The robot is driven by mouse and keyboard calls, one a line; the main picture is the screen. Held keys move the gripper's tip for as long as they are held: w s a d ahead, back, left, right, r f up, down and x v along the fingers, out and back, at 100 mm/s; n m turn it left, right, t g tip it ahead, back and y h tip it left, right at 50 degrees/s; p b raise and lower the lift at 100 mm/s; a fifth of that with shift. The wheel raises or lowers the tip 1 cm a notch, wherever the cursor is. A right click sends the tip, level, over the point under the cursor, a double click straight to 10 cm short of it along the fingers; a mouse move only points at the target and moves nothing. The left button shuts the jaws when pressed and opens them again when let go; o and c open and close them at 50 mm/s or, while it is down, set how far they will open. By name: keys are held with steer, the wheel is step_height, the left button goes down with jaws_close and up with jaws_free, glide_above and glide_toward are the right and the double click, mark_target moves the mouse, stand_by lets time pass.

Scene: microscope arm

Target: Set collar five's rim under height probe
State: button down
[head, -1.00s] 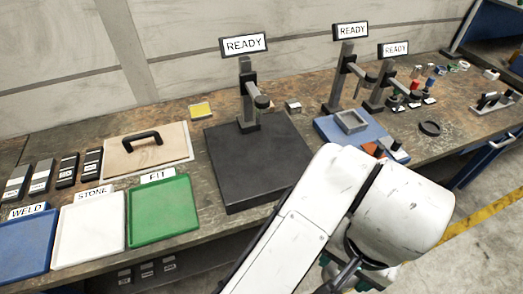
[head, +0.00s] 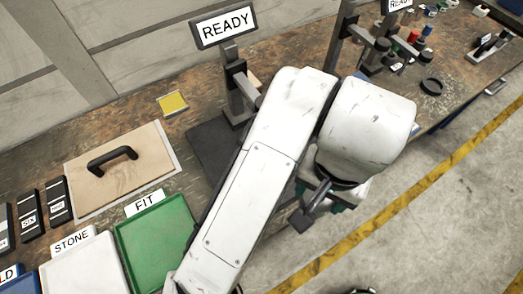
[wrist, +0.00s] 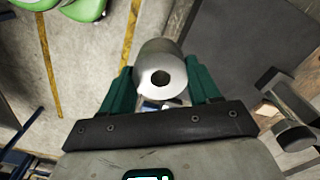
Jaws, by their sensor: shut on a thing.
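A grey metal collar (wrist: 161,70) with a round central hole sits between the two green fingers of my gripper (wrist: 160,88) in the wrist view. The gripper is shut on it, and no number is readable on it. A dark flat stage (wrist: 240,40) lies to the right of the collar, and a grey probe stand (wrist: 290,110) is farther right. In the head view, the stand (head: 238,95) rises under a READY sign (head: 224,24) behind my arm. My arm hides the probe tip and much of the stage (head: 212,150); the collar is not visible there.
A green FIT tray (head: 160,240) and a white STONE tray (head: 80,270) are at the left front. A board with a black handle (head: 112,158) lies behind them. Open floor lies in front.

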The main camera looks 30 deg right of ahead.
steer(key=w+f+p, duration=0.1)
steer(key=w+f, duration=0.2)
steer(key=w, duration=0.1)
steer(key=w+a+f, duration=0.1)
steer(key=w+f, duration=0.1)
steer(key=w, duration=0.2)
steer(key=w+a+f+p, duration=0.1)
steer(key=w+f, duration=0.2)
steer(key=w, duration=0.1)
steer(key=shift+w+f+p, duration=0.3)
steer(key=shift+w+p, duration=0.05)
steer(key=shift+w, duration=0.05)
steer(key=shift+w+f, duration=0.4)
steer(key=shift+f, duration=1.7)
steer(key=shift+f, duration=0.2)
steer(key=shift+c, duration=1.2)
jaws_free()
steer(key=shift+r, duration=0.1)
